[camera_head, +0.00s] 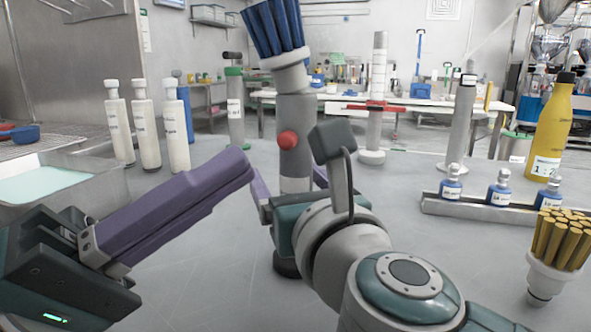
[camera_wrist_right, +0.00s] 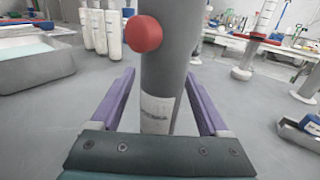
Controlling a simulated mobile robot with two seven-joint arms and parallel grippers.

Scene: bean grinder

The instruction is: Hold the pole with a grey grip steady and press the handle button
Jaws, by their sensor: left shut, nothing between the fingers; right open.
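A grey pole (camera_head: 294,118) stands upright in the middle of the head view, with a round red button (camera_head: 287,140) on its side facing left. In the right wrist view the pole (camera_wrist_right: 163,75) rises between the purple fingers, with the red button (camera_wrist_right: 143,34) above them and a pale label below. My right gripper (camera_wrist_right: 159,78) is open, with one finger on each side of the pole and gaps visible. My left gripper (camera_head: 246,166) is shut and empty, its tips left of the pole and a little lower than the button. My right arm hides part of the pole's lower section.
Several blue rods (camera_head: 273,28) top the pole. White bottles (camera_head: 145,125) stand at the left behind a metal tray (camera_head: 100,192). At the right are a rack (camera_head: 480,210) of small blue bottles, a yellow bottle (camera_head: 552,125) and a cup of yellow rods (camera_head: 546,277).

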